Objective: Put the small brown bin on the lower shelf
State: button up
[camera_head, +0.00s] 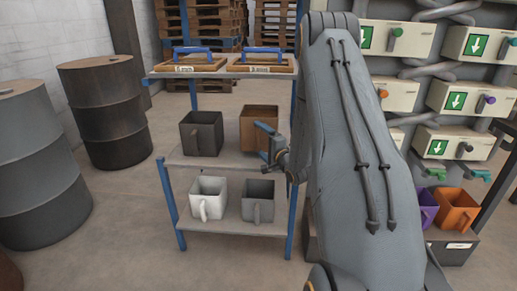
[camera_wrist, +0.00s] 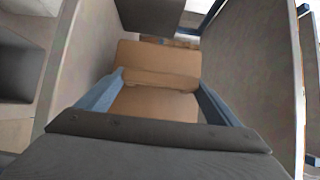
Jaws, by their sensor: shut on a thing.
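The small brown bin (camera_head: 259,113) is at the right end of the rack's middle shelf (camera_head: 185,159). I cannot tell whether its base touches that board. My gripper (camera_head: 268,140) is in front of the bin, its blue fingers shut on it. In the wrist view the brown bin (camera_wrist: 158,57) lies between the two blue fingers of my gripper (camera_wrist: 160,82). The lower shelf (camera_head: 222,229) holds a white bin (camera_head: 208,194) on the left and a grey bin (camera_head: 258,204) on the right.
A dark bin (camera_head: 201,133) stands left of the brown bin. The top shelf (camera_head: 217,72) carries two blue-handled trays. Blue posts (camera_head: 169,203) bound the rack. Dark drums (camera_head: 107,110) stand left. Purple and orange bins (camera_head: 455,210) sit right, below dispensers (camera_head: 466,97).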

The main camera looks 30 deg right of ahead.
jog(key=shift+f, duration=1.8)
jog(key=o, duration=1.5)
